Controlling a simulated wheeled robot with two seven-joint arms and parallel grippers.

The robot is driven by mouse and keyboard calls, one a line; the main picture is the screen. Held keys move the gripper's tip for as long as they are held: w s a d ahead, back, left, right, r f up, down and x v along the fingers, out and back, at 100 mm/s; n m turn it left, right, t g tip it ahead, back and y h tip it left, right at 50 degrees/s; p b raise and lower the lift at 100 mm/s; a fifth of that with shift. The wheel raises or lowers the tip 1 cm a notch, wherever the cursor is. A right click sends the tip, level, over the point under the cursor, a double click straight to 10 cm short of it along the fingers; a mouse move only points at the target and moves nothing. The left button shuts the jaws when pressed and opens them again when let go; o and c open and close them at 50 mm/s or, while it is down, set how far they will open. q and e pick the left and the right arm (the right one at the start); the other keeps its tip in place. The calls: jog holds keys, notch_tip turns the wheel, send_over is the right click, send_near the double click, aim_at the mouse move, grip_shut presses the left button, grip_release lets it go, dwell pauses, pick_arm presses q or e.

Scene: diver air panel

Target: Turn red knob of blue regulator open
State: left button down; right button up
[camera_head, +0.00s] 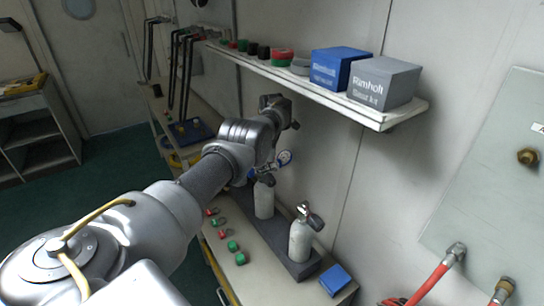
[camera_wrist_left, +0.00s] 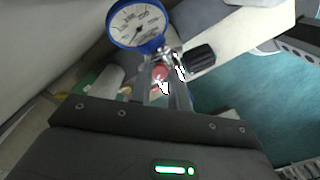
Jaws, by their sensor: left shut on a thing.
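The blue regulator shows in the left wrist view by its blue-rimmed gauge (camera_wrist_left: 138,24) with a white dial. Its red knob (camera_wrist_left: 160,73) lies just below the gauge, between the fingertips of my left gripper (camera_wrist_left: 164,80). The left gripper is shut on the red knob. My arm hides the knob and the fingertips there. My right gripper is in neither view.
A second grey cylinder (camera_head: 301,236) stands on the dark base at right. A wall shelf (camera_head: 400,115) with blue and grey boxes hangs above. Red and green small parts lie on the bench, with a blue box (camera_head: 335,280) at its right end.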

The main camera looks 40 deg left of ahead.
pick_arm(q)
jog(key=shift+n+b, duration=0.45)
jog(key=shift+n, duration=0.65)
jog(key=c, duration=1.3)
grip_release()
notch_tip(320, 180, up, 7)
jog(key=shift+r+b, duration=0.2)
jog(key=shift+b, duration=0.55)
jog(key=shift+d+f, duration=0.1)
